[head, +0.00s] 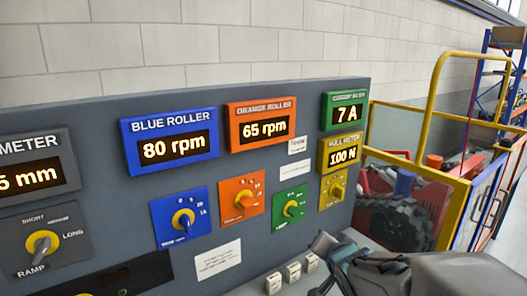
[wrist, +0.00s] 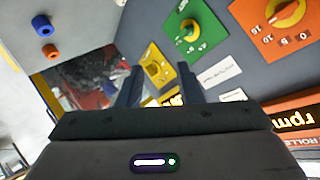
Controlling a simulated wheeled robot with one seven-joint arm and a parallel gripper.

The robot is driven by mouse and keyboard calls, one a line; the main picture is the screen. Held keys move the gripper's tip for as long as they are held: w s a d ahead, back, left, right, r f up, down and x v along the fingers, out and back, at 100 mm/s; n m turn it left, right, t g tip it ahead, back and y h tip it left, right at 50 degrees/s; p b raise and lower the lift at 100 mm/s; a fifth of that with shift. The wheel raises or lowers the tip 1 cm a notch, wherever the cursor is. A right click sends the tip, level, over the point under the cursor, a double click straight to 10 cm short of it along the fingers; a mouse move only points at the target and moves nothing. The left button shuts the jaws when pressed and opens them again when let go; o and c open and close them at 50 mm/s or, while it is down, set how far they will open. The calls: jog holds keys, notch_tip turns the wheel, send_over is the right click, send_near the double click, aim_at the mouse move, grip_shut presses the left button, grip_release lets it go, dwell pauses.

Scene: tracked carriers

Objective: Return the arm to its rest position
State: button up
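My gripper (head: 330,262) shows at the bottom of the head view, right of centre, in front of the lower right part of the grey control panel (head: 265,190). In the wrist view its two dark fingers (wrist: 158,80) stand apart with nothing held between them. The yellow dial plate (wrist: 157,70) shows beyond the gap, and I see no contact with it. My dark arm (head: 430,275) reaches in from the bottom right corner of the head view.
The panel carries blue (head: 181,218), orange (head: 242,195), green (head: 290,206) and yellow (head: 333,189) dials below lit displays. White switches (head: 292,271) sit close to my gripper. A yellow rail (head: 430,100) and a tracked machine (head: 395,215) stand at the right.

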jog(key=s+f+n+g, duration=0.1)
jog(key=s+n+g, duration=0.6)
jog(key=s, duration=1.3)
jog(key=shift+f+g, duration=0.3)
jog(key=shift+g, duration=0.4)
